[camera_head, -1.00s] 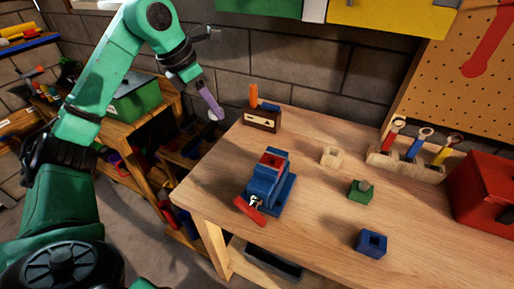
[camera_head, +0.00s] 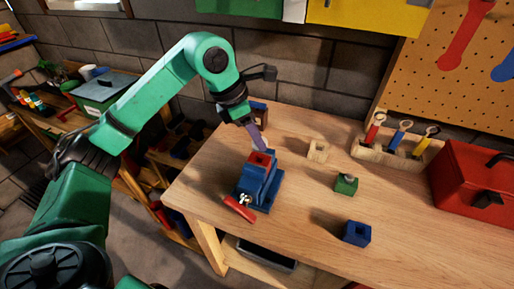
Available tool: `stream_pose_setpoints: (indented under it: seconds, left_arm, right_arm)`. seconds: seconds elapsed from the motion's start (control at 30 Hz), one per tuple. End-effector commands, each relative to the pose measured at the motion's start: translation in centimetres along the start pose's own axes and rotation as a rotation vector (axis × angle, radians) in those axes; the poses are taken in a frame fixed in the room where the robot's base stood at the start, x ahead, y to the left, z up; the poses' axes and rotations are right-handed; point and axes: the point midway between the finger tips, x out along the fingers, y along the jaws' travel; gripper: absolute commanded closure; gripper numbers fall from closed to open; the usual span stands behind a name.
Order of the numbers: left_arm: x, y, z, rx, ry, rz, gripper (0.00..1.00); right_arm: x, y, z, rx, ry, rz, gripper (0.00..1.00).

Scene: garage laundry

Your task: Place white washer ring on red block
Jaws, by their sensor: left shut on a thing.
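A red block (camera_head: 261,159) with a dark hole in its top sits in the top of a blue vise (camera_head: 262,184) on the workbench. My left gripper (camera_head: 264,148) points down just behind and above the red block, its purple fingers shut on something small. A pale bit at its fingertips looks like the white washer ring (camera_head: 267,150); it is mostly hidden and too small to make out. I cannot tell whether it touches the red block. My right gripper is not in view.
The vise's red handle (camera_head: 239,208) sticks out in front. To the right stand a pale wooden block (camera_head: 317,150), a green block (camera_head: 346,184) and a blue block (camera_head: 357,233). A wrench rack (camera_head: 396,155) and a red toolbox (camera_head: 473,190) stand farther right. The front middle of the workbench is clear.

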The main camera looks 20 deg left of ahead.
Motion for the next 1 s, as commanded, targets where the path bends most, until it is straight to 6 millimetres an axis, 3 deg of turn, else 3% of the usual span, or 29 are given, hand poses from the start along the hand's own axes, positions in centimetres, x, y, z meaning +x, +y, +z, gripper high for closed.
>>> stream_pose_setpoints:
  seconds: [0.23, 0.6, 0.63, 0.7, 1.0]
  left_arm:
    - [3.8, -0.1, -1.6, -0.001, 0.002, -0.002, 1.0]
    - [4.7, 0.0, -1.9, 0.001, -0.001, 0.001, 1.0]
    - [4.5, 0.0, -1.8, 0.001, -0.002, 0.001, 0.48]
    - [4.5, 0.0, -1.8, 0.001, -0.001, 0.001, 0.29]
    - [4.2, 0.0, -1.7, 0.0, -0.002, 0.001, 0.29]
  right_arm:
    - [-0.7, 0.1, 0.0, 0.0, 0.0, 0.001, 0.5]
    - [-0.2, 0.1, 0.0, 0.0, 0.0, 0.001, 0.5]
    - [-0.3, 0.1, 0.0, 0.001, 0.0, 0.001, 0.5]
    - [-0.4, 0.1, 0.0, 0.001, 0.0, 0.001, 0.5]
    - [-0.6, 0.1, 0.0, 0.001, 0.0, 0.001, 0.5]
